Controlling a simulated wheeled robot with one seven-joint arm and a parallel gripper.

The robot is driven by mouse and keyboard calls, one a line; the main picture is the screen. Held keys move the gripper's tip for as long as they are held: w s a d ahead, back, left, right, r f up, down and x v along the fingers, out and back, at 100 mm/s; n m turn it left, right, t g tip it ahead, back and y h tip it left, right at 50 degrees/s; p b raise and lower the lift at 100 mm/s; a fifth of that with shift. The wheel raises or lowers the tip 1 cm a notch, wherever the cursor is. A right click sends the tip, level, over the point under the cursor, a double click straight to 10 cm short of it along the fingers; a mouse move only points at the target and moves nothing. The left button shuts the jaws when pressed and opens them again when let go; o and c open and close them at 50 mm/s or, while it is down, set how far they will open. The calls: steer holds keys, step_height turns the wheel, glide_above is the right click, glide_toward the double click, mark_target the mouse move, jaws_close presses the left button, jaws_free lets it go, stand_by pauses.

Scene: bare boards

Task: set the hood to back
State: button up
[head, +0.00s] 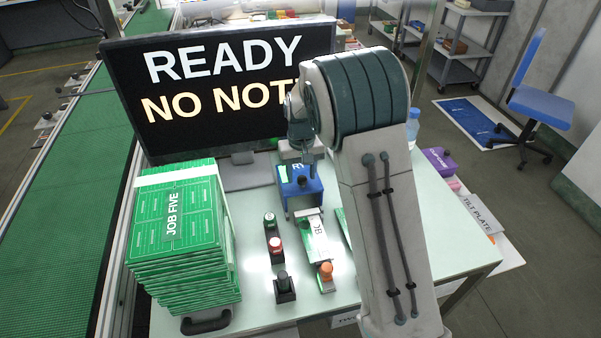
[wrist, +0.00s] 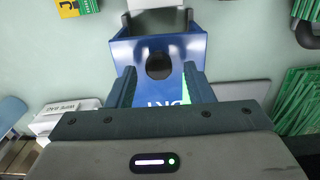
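The blue hood (head: 302,187) stands on the pale bench in front of the monitor, with white lettering partly visible on it. In the wrist view the blue hood (wrist: 158,50) shows a dark round hole, and its lettered part lies between my fingers. My gripper (head: 300,152) is over the hood's far side in the head view, partly hidden by my arm. In the wrist view my gripper (wrist: 159,82) has its two fingers wide apart. I cannot tell whether either finger touches the hood.
The monitor (head: 220,85) stands behind the hood. A tall stack of green boards (head: 185,240) is at the left. Push buttons (head: 274,245) and a labelled board strip (head: 318,245) lie in front. A purple box (head: 438,160) is at the right.

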step_height(320, 180, up, 14)
steer(key=b, duration=0.1)
stand_by(0.5)
steer(key=shift+s, duration=0.1)
steer(key=s+d+t, duration=0.1)
steer(key=s+d, duration=0.3)
steer(key=s, duration=0.5)
steer(key=s+d+m+t, duration=0.1)
steer(key=s+d, duration=0.3)
steer(key=s, duration=0.6)
steer(key=s+d+f+m+t, duration=0.1)
steer(key=s+d, duration=0.3)
steer(key=s, duration=0.5)
steer(key=shift+s, duration=0.35)
